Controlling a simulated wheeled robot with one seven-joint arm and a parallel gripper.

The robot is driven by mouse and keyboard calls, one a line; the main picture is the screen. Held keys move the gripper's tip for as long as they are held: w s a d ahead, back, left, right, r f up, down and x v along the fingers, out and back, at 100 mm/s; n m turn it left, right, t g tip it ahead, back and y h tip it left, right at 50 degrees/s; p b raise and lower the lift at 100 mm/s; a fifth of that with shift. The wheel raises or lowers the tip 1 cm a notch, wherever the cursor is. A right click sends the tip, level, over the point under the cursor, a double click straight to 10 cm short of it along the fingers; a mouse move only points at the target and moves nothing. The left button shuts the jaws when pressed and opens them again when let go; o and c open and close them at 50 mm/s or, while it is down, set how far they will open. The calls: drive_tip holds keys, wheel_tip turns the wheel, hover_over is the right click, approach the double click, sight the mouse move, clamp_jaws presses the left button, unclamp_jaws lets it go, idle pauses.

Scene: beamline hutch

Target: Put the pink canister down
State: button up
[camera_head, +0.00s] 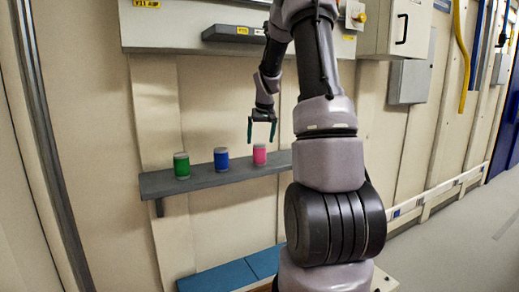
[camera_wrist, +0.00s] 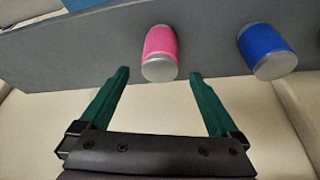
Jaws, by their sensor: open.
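The pink canister (camera_head: 260,154) stands upright on a grey wall shelf (camera_head: 222,179), at the right end of a row of canisters. My gripper (camera_head: 262,132) is open and empty just above it in the head view. In the wrist view, the pink canister (camera_wrist: 160,52) lies ahead of the spread green fingers of my gripper (camera_wrist: 158,76), near the middle of the gap between them. The fingers look clear of it, and its grey end faces the camera. Part of the shelf behind my arm is hidden.
A blue canister (camera_head: 221,158) stands left of the pink one, and a green canister (camera_head: 181,165) stands farther left. Blue mats (camera_head: 232,275) lie below the shelf. A small dark ledge (camera_head: 233,34) is on the wall above. Bare shelf shows between the canisters.

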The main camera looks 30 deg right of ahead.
drive_tip(key=s+a+r+t+y, duration=0.1)
drive_tip(key=s+a+r, duration=1.1)
drive_tip(key=s+r, duration=0.15)
drive_tip(key=s+a+t+y, duration=0.1)
drive_tip(key=s+a, duration=0.3)
drive_tip(key=s, duration=0.5)
drive_tip(key=s+a+m+y, duration=0.1)
drive_tip(key=s+a, duration=0.4)
drive_tip(key=s, duration=0.5)
drive_tip(key=shift+r+m+t, duration=0.3)
drive_tip(key=shift+r+t, duration=0.1)
